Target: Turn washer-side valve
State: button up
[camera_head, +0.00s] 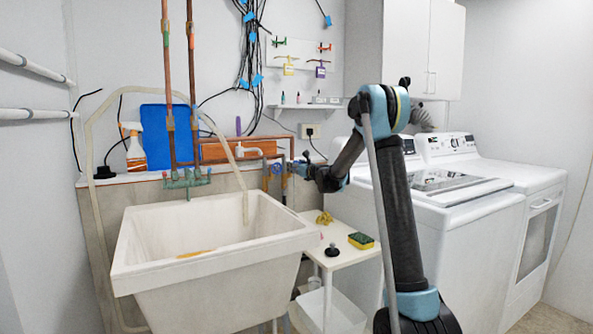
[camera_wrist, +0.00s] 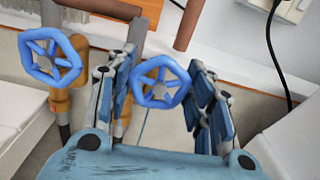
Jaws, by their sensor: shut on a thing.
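Two blue valve handwheels stand side by side on brass valves in the wrist view. The washer-side one, the right handwheel (camera_wrist: 143,82), sits between the two fingers of my gripper (camera_wrist: 164,66). My gripper is shut on it, though the contact points are partly hidden by the fingers. The left handwheel (camera_wrist: 50,57) is outside the left finger, with its brass body below. In the head view my gripper (camera_head: 293,168) reaches to the valves at the right end of the wall pipes, and a blue handwheel (camera_head: 277,169) shows just left of it.
A white utility sink (camera_head: 215,245) stands left of the valves. A small white side table (camera_head: 340,257) with a green-yellow sponge (camera_head: 361,240) is below my arm. White washing machines (camera_head: 465,190) stand at right. A black cord (camera_wrist: 272,50) hangs right of my fingers.

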jog(key=n, duration=1.3)
jog(key=shift+s+a+f+n, duration=0.1)
jog(key=shift+a+n, duration=0.05)
jog(key=shift+n, duration=0.15)
jog(key=n, duration=0.5)
jog(key=shift+f+n, duration=0.1)
jog(key=shift+n, duration=0.2)
jog(key=n, duration=0.4)
jog(key=shift+f, duration=0.1)
jog(key=shift+s, duration=0.1)
jog(key=o, duration=1.1)
jog(key=shift+f, duration=0.1)
